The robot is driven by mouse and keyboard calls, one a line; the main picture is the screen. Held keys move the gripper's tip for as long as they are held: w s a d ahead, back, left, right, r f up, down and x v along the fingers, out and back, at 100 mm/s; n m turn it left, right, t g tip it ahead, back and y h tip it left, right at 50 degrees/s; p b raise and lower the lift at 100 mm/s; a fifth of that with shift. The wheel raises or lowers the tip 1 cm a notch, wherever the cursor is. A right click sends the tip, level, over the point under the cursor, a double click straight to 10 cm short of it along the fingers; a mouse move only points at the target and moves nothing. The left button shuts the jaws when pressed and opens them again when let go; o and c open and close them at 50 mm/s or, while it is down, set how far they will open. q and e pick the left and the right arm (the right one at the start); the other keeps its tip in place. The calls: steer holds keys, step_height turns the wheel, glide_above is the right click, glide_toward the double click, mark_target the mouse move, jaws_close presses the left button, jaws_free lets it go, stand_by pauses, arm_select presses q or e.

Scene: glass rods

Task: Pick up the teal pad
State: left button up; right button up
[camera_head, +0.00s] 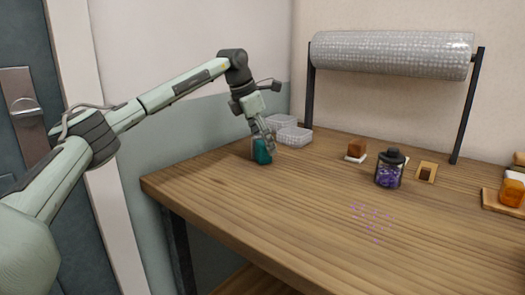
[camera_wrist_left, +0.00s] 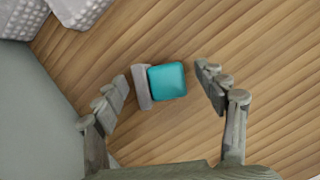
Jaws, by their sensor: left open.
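The teal pad (camera_head: 262,152) is near the left end of the wooden table in the head view. In the left wrist view the teal pad (camera_wrist_left: 167,81) is a rounded square block with a grey piece (camera_wrist_left: 141,88) along its left side. My left gripper (camera_head: 266,143) is at the pad in the head view and partly covers it. In the left wrist view my left gripper (camera_wrist_left: 162,85) is open, with the pad between its fingers. Gaps show between the fingers and the pad. My right gripper is not in view.
Two pale trays (camera_head: 294,136) stand just behind the pad. A dark-lidded jar (camera_head: 389,170) with purple contents, a brown block (camera_head: 357,149) and a wooden stand (camera_head: 426,172) are farther right. A large bubble-wrap roll (camera_head: 390,54) hangs at the back. The front of the wooden table (camera_head: 300,220) is mostly clear.

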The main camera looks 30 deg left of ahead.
arm_select(q)
steer(key=c, duration=1.3)
steer(key=shift+w+r, duration=0.1)
steer(key=shift+r, duration=0.5)
step_height(320, 180, up, 3)
steer(key=shift+r, duration=0.15)
steer(key=s+a+r, duration=0.6)
steer(key=s+a, duration=0.2)
steer(key=shift+s+a+r, duration=0.2)
steer(key=shift+s, duration=0.05)
